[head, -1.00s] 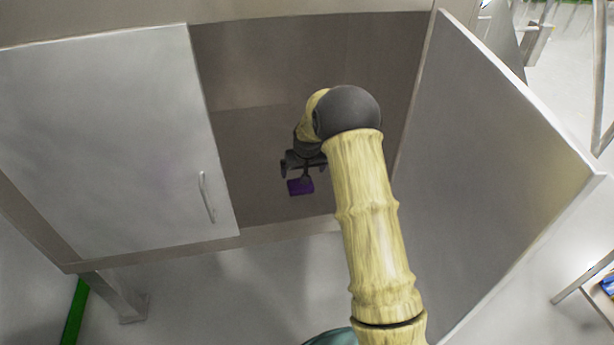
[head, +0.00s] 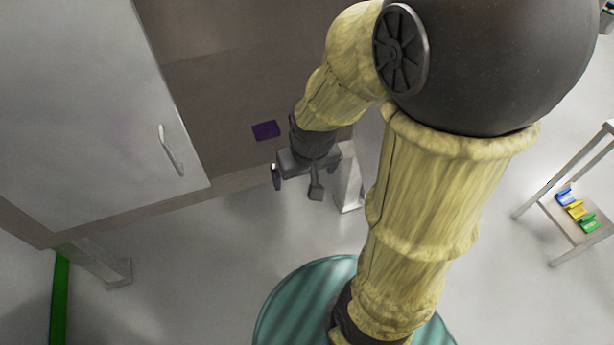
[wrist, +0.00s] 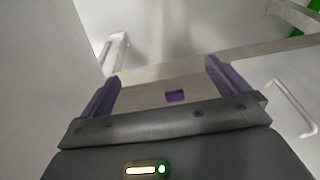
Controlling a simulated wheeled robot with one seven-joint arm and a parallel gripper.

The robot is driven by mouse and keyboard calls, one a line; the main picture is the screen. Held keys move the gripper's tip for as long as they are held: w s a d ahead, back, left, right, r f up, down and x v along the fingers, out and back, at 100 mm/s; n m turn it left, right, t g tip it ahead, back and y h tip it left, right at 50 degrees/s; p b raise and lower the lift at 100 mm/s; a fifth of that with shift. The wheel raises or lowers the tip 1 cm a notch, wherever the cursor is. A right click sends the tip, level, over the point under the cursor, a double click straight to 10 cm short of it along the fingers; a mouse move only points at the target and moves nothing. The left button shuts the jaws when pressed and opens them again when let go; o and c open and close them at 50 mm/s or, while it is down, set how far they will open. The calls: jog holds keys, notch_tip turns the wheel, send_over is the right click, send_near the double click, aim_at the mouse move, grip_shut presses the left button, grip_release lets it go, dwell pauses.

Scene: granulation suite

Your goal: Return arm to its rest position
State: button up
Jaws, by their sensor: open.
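My gripper (head: 303,180) is open and empty, in front of the cabinet's front edge in the head view. In the wrist view its two fingers (wrist: 163,85) stand wide apart with nothing between them. My arm is bent, and its elbow fills the upper right of the head view. A small purple block (head: 265,130) lies on the cabinet floor (head: 215,160), apart from the gripper. The block also shows in the wrist view (wrist: 175,96), beyond the gripper.
The left cabinet door (head: 85,110) is closed, with a handle (head: 171,150). The open right door is largely hidden by my arm. A small table (head: 562,215) with blue, yellow and green items stands at the right. Bare floor (head: 200,280) lies below the cabinet.

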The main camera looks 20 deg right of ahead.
jog(key=shift+s, duration=0.7)
jog(key=w+p+v, duration=0.2)
jog(key=p+v, duration=0.9)
jog(key=w+r+p+v, duration=0.1)
jog(key=w+p+v, duration=0.2)
jog(key=p+v, duration=0.7)
jog(key=w+r+p+v, duration=0.1)
jog(key=w+p+v, duration=0.2)
jog(key=p+v, duration=0.8)
jog(key=shift+r+p, duration=0.3)
jog(key=shift+p, duration=0.55)
jog(key=shift+f, duration=0.1)
jog(key=w+f+t+b, duration=0.1)
jog(key=w+f+b, duration=1.3)
jog(key=f, duration=0.6)
jog(key=w+f+b, duration=1.5)
jog(key=w+f, duration=0.4)
jog(key=f, duration=0.1)
jog(key=shift+a+t, duration=0.2)
jog(key=shift+t, duration=0.2)
